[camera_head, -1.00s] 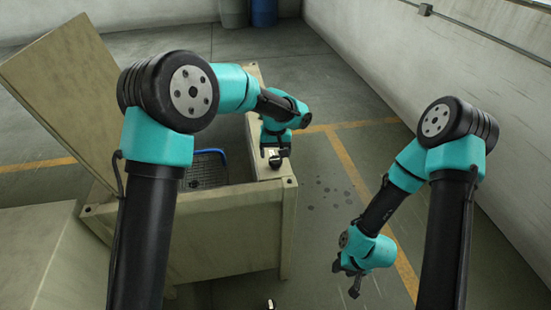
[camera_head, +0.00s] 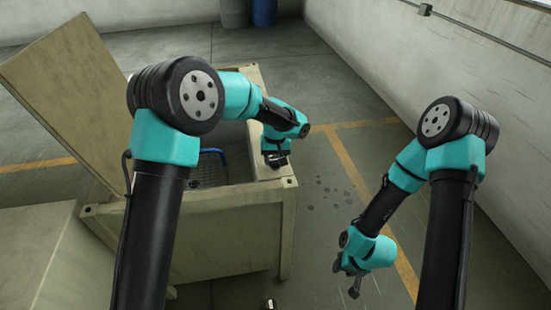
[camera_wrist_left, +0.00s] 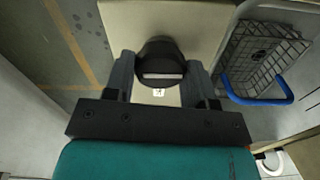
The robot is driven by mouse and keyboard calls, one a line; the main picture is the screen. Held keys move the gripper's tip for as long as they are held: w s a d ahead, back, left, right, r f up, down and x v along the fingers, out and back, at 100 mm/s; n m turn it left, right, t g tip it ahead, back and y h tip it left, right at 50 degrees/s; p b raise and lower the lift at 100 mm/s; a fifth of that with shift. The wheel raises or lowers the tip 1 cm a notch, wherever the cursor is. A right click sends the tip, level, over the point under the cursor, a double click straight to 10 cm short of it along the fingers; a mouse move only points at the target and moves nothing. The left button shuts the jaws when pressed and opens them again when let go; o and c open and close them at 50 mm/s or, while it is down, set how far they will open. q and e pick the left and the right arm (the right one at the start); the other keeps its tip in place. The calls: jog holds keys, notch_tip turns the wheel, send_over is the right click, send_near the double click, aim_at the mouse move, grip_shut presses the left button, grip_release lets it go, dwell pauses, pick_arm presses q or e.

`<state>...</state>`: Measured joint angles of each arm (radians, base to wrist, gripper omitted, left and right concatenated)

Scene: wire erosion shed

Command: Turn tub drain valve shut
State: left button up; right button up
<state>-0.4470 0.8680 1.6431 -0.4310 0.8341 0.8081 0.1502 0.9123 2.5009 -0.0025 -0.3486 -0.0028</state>
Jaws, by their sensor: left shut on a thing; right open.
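The drain valve is a black round knob (camera_wrist_left: 160,65) with a pale bar across it, on the tub's beige top ledge. In the left wrist view the bar lies level across the picture, with a small white mark (camera_wrist_left: 158,92) just below it. My left gripper (camera_wrist_left: 160,76) has a finger on each side of the knob and is shut on it. In the head view my left gripper (camera_head: 276,160) is over the ledge and hides most of the knob. The beige tub (camera_head: 225,235) stands with its lid raised. My right gripper (camera_head: 350,275) is open and empty, low at the right.
A wire basket with a blue handle (camera_wrist_left: 258,98) sits inside the tub, beside the ledge. The raised lid (camera_head: 65,95) leans at the left. A blue barrel (camera_head: 264,12) is far back.

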pick_arm(q)
jog(key=shift+c, duration=1)
jog(key=shift+m, duration=0.5)
jog(key=m, duration=1.2)
jog(key=shift+m, duration=0.3)
jog(key=m, duration=0.4)
jog(key=shift+m, duration=0.3)
